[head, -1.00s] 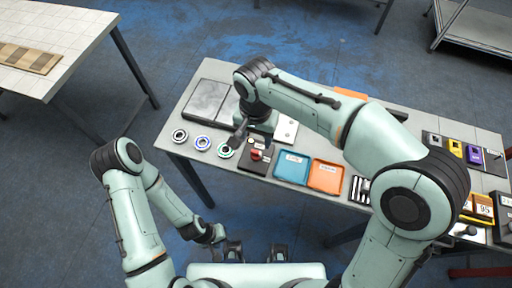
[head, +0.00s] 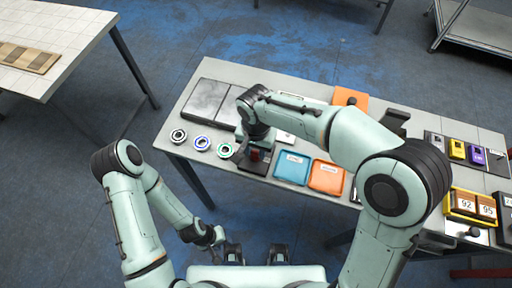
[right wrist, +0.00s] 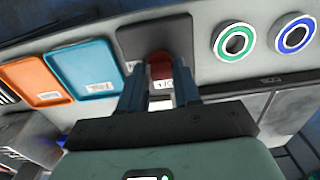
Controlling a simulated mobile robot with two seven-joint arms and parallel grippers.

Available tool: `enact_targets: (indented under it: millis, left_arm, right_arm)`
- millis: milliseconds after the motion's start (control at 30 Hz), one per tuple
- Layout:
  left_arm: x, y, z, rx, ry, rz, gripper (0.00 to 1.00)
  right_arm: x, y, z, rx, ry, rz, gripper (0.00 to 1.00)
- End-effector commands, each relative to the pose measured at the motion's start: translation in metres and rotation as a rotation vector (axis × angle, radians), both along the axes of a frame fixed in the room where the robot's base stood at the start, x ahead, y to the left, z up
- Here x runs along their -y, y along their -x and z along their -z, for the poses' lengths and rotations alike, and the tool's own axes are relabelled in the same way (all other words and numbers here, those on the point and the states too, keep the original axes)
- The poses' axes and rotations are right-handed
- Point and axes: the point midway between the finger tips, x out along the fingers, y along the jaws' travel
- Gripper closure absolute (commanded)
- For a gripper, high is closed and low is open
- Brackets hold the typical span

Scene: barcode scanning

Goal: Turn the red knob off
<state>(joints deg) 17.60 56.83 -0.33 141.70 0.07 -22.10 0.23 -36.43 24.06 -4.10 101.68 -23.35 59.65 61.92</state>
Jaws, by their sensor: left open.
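The red knob (right wrist: 160,66) stands on a dark square plate (right wrist: 124,42) on the table. In the head view it is mostly hidden behind my right gripper (head: 243,151). In the right wrist view the right gripper (right wrist: 160,82) has one finger on each side of the knob, with the fingertips close to it. I cannot tell whether they press on it. A white label with a dark mark sits just in front of the knob. My left gripper (head: 216,237) hangs low, off the table and near my body, and holds nothing visible.
A blue tray (head: 291,168) and an orange tray (head: 326,177) lie right of the plate. Several coloured rings, including a green-rimmed one (head: 225,150), lie left of it. A grey panel (head: 209,99) lies behind. Boxes and number cards (head: 466,204) crowd the right end.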

Motion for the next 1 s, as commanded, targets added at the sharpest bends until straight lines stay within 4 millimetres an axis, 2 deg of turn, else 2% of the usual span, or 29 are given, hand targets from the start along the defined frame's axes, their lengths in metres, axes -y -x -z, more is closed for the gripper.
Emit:
enact_targets:
  millis: [267,467,1000]
  left_arm:
    - [0.000,0.000,-0.001,0.000,0.000,0.000,0.57]
    - [0.000,-0.001,-0.003,0.001,0.000,0.001,0.57]
    - [0.000,-0.008,-0.015,0.009,0.000,0.000,0.57]
  right_arm:
    - [0.000,0.000,-0.001,0.000,0.000,-0.016,0.98]
    - [0.000,0.000,-0.001,0.000,0.000,-0.093,0.98]
    - [0.001,0.000,-0.001,-0.001,0.001,-0.564,0.98]
